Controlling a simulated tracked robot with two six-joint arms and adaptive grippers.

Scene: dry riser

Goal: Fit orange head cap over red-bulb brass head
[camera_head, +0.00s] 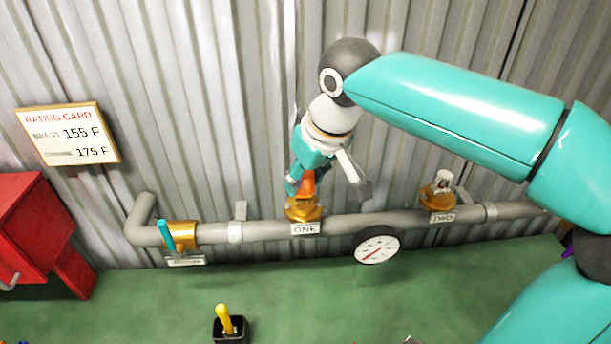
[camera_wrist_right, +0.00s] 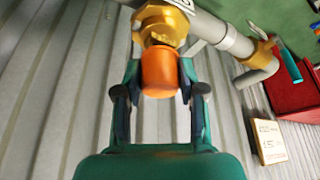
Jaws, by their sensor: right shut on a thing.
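The orange head cap (camera_wrist_right: 159,72) is between the fingers of my right gripper (camera_wrist_right: 158,90), which is shut on it. In the head view the orange cap (camera_head: 307,184) sits directly above the brass fitting (camera_head: 303,208) over the label ONE, with my right gripper (camera_head: 300,180) around it from above. In the right wrist view the cap's far end meets the brass fitting (camera_wrist_right: 162,24). The red bulb is hidden, so I cannot tell how far the cap is over the head. A second brass fitting (camera_head: 437,197) with a grey head stands at TWO. My left gripper is not in view.
A grey pipe (camera_head: 265,230) runs along the corrugated wall, with a teal-handled valve (camera_head: 168,237) at left and a dial gauge (camera_head: 377,246) below. A rating card (camera_head: 68,135) hangs upper left. A red cabinet (camera_head: 35,230) stands far left. A yellow lever (camera_head: 225,320) rises in front.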

